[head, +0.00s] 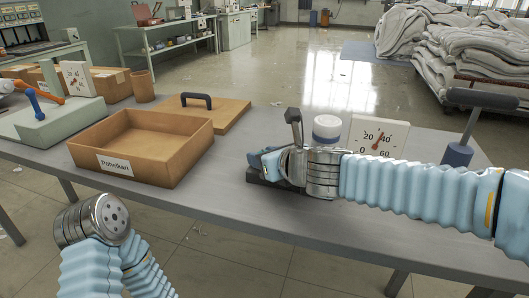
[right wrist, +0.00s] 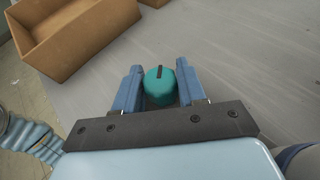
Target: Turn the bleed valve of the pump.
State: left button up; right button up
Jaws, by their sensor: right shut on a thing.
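A teal round knob (right wrist: 160,86) with a dark mark on its top sits between the two blue fingers of my right gripper (right wrist: 157,85), which is shut on it. It looks like the bleed valve. In the head view my right gripper (head: 263,161) is low over a dark base (head: 268,182) on the table, and the knob is hidden there. A grey lever (head: 294,122) stands up just behind it. A gauge (head: 379,136) marked 0 to 60 stands to the right, partly behind my arm. The left arm shows at lower left without visible fingers.
On the grey table (head: 228,215) are a brown open box (head: 120,168) labelled Pohoikari, a board with a dark handle (head: 210,112), and a white-capped jar (head: 326,128). A T-handled blue cylinder (head: 457,153) stands at right.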

dwell(0.3)
jog(key=o, duration=1)
jog(key=shift+c, duration=0.2)
jog(key=v, duration=1.3)
jog(key=shift+s+d+p, duration=0.2)
jog(key=shift+s+p, duration=0.15)
